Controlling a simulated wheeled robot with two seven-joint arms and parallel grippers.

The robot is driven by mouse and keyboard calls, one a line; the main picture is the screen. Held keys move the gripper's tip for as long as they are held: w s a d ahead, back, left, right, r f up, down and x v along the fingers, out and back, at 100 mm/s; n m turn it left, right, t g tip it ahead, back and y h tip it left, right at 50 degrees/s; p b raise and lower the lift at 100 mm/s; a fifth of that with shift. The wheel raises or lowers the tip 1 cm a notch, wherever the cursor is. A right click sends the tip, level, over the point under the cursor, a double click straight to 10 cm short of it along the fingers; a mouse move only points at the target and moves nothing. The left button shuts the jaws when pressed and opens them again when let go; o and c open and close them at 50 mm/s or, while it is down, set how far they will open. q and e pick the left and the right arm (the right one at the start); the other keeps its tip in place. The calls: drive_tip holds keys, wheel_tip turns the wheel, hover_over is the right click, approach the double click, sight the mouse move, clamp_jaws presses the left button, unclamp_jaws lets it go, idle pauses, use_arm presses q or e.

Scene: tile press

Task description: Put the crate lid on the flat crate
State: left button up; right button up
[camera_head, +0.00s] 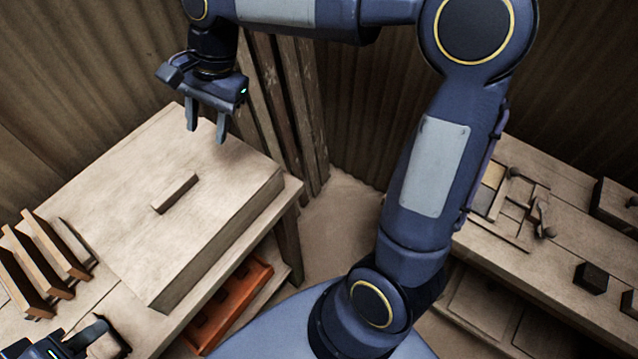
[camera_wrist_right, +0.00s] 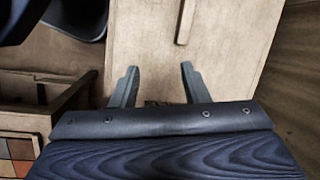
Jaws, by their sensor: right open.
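The crate lid (camera_head: 205,215) is a wide pale wooden panel with a bar handle (camera_head: 175,194) on top. It lies flat on the left bench, with a wooden side wall (camera_head: 220,245) below its top face. No open crate shows; I cannot tell whether that wall is the flat crate or the lid's own rim. My right gripper (camera_head: 206,138) is open and empty above the lid's far edge, apart from the handle. In the right wrist view its fingers (camera_wrist_right: 160,82) are spread, with the lid (camera_wrist_right: 225,65) beyond. My left gripper (camera_head: 98,335) is partly cut off at the lower left.
A rack with upright wooden slats (camera_head: 45,250) stands left of the lid. An orange-red tray (camera_head: 230,305) sits on the shelf under the bench. The right bench (camera_head: 570,250) holds a tile frame (camera_head: 510,205) and dark blocks (camera_head: 592,277). Corrugated walls stand close behind.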

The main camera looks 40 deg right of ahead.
drive_tip(key=s+d+f+n+t, duration=0.2)
drive_tip(key=s+d+n, duration=0.2)
drive_tip(key=s, duration=0.6)
drive_tip(key=s+d+f+n+t, duration=0.3)
drive_tip(key=s+d+n, duration=0.2)
drive_tip(key=s, duration=0.5)
drive_tip(key=shift+s+d+f+n, duration=0.25)
drive_tip(key=shift+d+n, duration=0.05)
drive_tip(key=shift+d, duration=0.3)
